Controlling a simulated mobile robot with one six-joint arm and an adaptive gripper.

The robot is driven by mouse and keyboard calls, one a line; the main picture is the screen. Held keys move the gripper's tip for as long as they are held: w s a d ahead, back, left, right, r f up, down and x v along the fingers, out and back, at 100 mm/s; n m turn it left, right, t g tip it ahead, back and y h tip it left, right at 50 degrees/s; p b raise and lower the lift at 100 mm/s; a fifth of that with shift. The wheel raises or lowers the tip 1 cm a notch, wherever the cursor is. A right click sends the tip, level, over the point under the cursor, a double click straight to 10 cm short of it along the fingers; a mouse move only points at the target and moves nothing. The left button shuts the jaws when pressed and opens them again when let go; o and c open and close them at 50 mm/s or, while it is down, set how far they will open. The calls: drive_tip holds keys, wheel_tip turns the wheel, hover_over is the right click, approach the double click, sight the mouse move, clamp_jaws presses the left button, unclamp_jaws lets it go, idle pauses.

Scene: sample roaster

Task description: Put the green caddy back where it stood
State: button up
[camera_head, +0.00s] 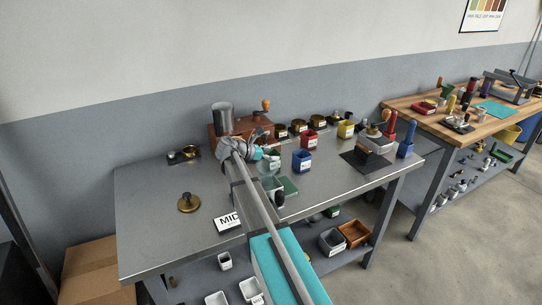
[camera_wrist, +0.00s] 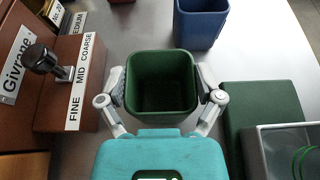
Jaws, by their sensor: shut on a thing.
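The green caddy (camera_wrist: 162,62) is an open-topped, square dark-green bin, upright in the wrist view. Its inside looks empty. My gripper (camera_wrist: 162,82) has one finger against each side of it and is shut on it. In the head view my gripper (camera_head: 266,153) is over the steel table in front of the wooden grinder, and my arm hides most of the caddy. I cannot tell whether the caddy's base touches the table.
The brown grinder (camera_wrist: 72,70), with its black knob and FINE MID COARSE label, stands close on the left. A blue caddy (camera_wrist: 200,24) stands behind. A green block (camera_wrist: 258,112) and a grey-rimmed clear container (camera_wrist: 283,140) are close on the right. The steel table (camera_head: 150,210) is mostly clear at left.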

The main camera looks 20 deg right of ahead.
drive_tip(key=shift+f, duration=0.15)
drive_tip(key=o, duration=1)
drive_tip(key=shift+r, duration=0.2)
drive_tip(key=p+v, duration=0.4)
drive_tip(key=v, duration=0.8)
drive_tip(key=shift+a+f+p, duration=0.1)
drive_tip(key=shift+p, duration=0.2)
